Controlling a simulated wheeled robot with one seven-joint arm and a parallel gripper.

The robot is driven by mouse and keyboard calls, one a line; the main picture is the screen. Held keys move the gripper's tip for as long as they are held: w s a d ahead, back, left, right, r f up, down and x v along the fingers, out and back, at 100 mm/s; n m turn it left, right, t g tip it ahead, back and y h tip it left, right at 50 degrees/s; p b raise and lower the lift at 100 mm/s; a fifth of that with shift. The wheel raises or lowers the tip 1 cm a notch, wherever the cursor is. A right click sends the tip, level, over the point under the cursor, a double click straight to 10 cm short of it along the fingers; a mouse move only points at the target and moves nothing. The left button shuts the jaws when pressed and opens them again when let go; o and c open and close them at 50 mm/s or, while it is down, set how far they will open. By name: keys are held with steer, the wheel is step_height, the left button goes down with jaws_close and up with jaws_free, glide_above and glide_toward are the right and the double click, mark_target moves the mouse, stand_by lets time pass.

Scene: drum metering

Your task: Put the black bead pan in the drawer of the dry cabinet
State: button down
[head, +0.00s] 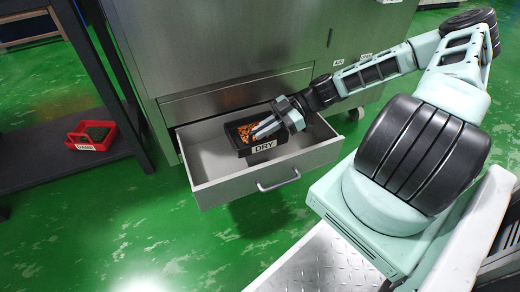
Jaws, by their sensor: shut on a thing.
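The black bead pan (243,146) holds orange beads and has a "DRY" label on its front side. It is inside the open drawer (205,159) of the dry cabinet (220,45), towards the drawer's right-hand middle. My gripper (264,130) reaches in from the right and is shut on the pan's right part. The fingertips are small in view, and the exact grip point is partly hidden. I cannot tell whether the pan's base touches the drawer floor. The drawer is pulled out towards the front, with its handle (279,182) on the front panel.
A dark upright post (110,80) stands between shelf and cabinet. Green floor (150,220) lies open in front of the drawer. The drawer's left part is empty.

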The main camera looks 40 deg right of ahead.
mark_target(256, 149)
step_height(256, 149, down, 6)
steer(key=b, duration=0.3)
steer(key=shift+f, duration=0.2)
steer(key=shift+r, duration=0.1)
steer(key=c, duration=1.5)
jaws_free()
